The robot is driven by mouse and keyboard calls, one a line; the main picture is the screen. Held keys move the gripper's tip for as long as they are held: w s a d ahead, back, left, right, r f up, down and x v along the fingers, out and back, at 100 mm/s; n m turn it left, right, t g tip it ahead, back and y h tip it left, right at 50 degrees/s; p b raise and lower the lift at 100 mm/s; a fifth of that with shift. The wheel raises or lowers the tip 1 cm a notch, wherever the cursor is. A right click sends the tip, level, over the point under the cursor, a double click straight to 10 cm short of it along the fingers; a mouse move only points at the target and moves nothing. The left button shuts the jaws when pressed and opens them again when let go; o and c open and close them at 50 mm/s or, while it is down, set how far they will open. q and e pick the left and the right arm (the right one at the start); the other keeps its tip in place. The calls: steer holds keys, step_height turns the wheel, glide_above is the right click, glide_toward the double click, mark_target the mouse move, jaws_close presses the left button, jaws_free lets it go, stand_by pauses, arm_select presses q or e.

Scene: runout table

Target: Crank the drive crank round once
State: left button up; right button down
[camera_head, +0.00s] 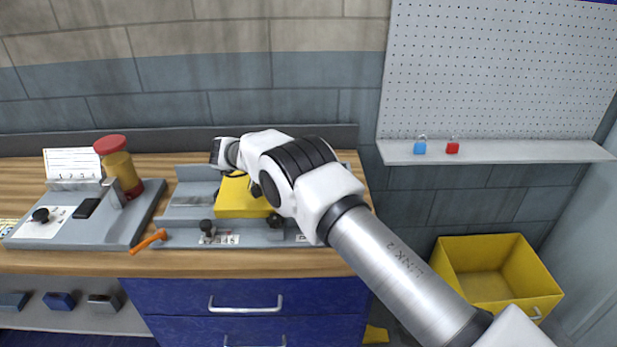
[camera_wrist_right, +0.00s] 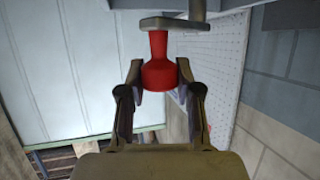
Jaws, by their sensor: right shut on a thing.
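The drive crank's red grip (camera_wrist_right: 158,68) hangs from a flat grey crank arm (camera_wrist_right: 175,21) in the right wrist view. My right gripper (camera_wrist_right: 160,78) is shut on this red grip, one finger on each side. In the head view my right arm reaches in from the right over the grey machine (camera_head: 180,236) on the table. There the arm covers part of the machine, and the crank cannot be made out. A yellow block (camera_head: 238,198) sits on the machine under my wrist. My left gripper is not in view.
A grey panel unit (camera_head: 120,232) with a red-topped beacon (camera_head: 110,145) stands to the left. An orange lever (camera_head: 148,241) sticks out at the machine's front left. A shelf (camera_head: 490,151) holds blue and red padlocks. A yellow bin (camera_head: 500,297) stands at the right.

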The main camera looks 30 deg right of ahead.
steer(key=shift+w+r, duration=0.1)
steer(key=shift+r, duration=0.05)
stand_by(0.3)
steer(key=c, duration=0.8)
jaws_free()
steer(key=shift+o, duration=0.2)
step_height(320, 180, up, 10)
steer(key=shift+f, duration=0.1)
